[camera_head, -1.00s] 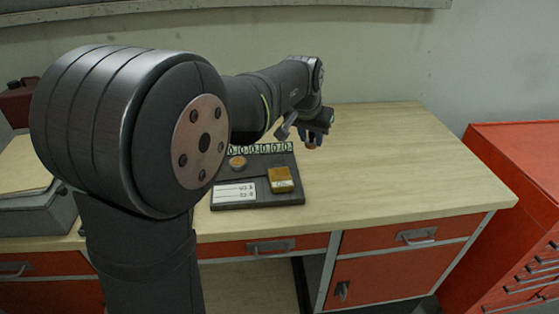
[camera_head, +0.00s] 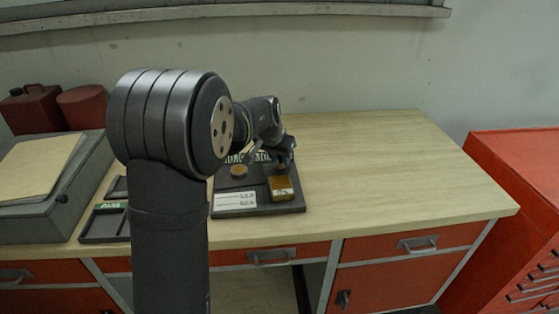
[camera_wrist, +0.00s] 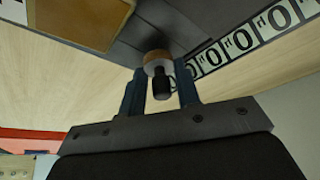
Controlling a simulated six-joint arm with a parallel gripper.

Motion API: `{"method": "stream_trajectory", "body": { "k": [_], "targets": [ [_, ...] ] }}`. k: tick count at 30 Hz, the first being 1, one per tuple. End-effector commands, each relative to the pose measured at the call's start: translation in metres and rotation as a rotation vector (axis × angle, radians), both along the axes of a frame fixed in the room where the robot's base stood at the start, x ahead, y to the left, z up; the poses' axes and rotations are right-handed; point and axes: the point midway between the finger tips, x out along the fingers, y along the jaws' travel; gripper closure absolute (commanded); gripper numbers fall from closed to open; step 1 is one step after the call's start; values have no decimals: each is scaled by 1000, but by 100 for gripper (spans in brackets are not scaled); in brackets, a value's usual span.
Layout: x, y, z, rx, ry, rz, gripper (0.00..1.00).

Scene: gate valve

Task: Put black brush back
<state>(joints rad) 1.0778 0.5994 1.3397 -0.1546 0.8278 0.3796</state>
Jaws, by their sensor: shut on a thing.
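My gripper (camera_head: 283,155) is over the back right part of a dark board (camera_head: 228,201) on the bench. In the wrist view, my gripper (camera_wrist: 160,78) is shut on a small piece with a black stem and a round tan end, which I take for the black brush (camera_wrist: 161,84). Its tan end points away from the wrist toward the board. I cannot tell whether it touches the board. In the head view the gripper largely hides it.
A dark tray (camera_head: 103,224) and a grey case (camera_head: 45,215) are at left. The bench's right side is clear.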

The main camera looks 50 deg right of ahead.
Motion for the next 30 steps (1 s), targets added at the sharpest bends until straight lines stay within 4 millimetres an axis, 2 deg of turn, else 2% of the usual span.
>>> {"method": "stream_trajectory", "body": {
  "k": [2,13,14,17,26,30],
  "targets": [
    [0,0,-9,0,0,0,89],
    [0,0,-13,0,0,0,89],
    [0,0,-13,0,0,0,66],
    [0,0,-13,-1,0,0,49],
    [0,0,-11,-1,-1,0,49],
    [-1,4,2,-3,-1,0,49]
  ]
}}
